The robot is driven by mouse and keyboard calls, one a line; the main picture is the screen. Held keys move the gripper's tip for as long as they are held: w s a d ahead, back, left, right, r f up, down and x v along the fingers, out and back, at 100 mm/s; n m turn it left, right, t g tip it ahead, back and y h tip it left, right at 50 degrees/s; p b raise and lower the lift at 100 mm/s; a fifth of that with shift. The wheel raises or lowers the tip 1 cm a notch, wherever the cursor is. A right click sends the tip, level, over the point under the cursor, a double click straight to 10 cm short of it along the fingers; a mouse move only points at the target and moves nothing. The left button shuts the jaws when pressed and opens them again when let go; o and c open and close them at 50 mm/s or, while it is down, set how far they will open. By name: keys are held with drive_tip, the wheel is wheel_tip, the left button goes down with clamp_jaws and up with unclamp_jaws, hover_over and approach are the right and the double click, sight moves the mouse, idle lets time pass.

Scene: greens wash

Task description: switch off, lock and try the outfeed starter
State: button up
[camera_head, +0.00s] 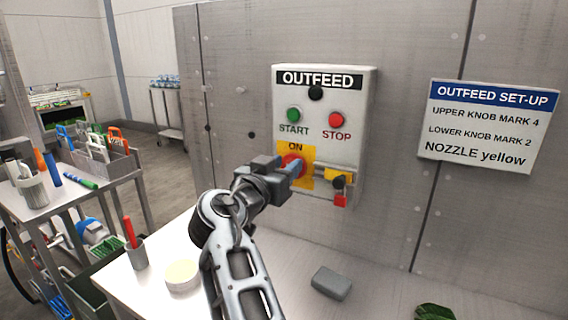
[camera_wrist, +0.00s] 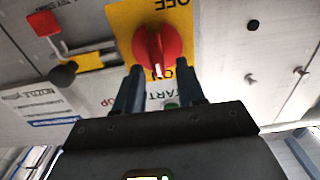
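The outfeed starter box (camera_head: 362,120) is on the metal wall, with a green START button (camera_head: 293,115) and a red STOP button (camera_head: 337,119). Below is a red rotary switch (camera_wrist: 160,45) on a yellow plate (camera_wrist: 120,20) marked ON and OFF; its white mark points toward ON. My gripper (camera_head: 296,168) is in front of the switch and partly hides it in the head view. In the wrist view my gripper (camera_wrist: 158,75) is open, fingertips near either side of the knob; contact is unclear. Right of the switch are a yellow slide (camera_head: 338,178) with a black knob and a red piece (camera_head: 340,201).
An OUTFEED SET-UP sign (camera_head: 489,125) is on the wall at right. The bench below holds a grey block (camera_head: 331,283), a round pale container (camera_head: 182,275), a cup with a red pen (camera_head: 136,256) and a green leafy item (camera_head: 434,312). A tool cart stands at left.

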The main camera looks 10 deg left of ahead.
drive_tip(key=shift+c, duration=0.2)
clamp_jaws()
drive_tip(key=shift+n, duration=0.3)
drive_tip(key=n+b, duration=0.2)
drive_tip(key=n, duration=0.1)
drive_tip(key=shift+w+a+f+n, duration=0.1)
drive_tip(key=shift+w+a+n, duration=0.1)
drive_tip(key=shift+a+n, duration=0.1)
drive_tip(key=shift+w+a+f+n+p, duration=0.1)
drive_tip(key=shift+a+f+n+p, duration=0.3)
drive_tip(key=shift+n, duration=1.9)
drive_tip(key=shift+f+n+p, duration=0.15)
drive_tip(key=shift+n+p, duration=0.45)
drive_tip(key=shift+n, duration=1.7)
drive_tip(key=shift+w+a+f+n+p, duration=0.1)
drive_tip(key=shift+a+f+n+p, duration=0.3)
drive_tip(key=shift+n, duration=1.9)
drive_tip(key=shift+d+r, duration=0.1)
drive_tip(key=shift+d, duration=0.1)
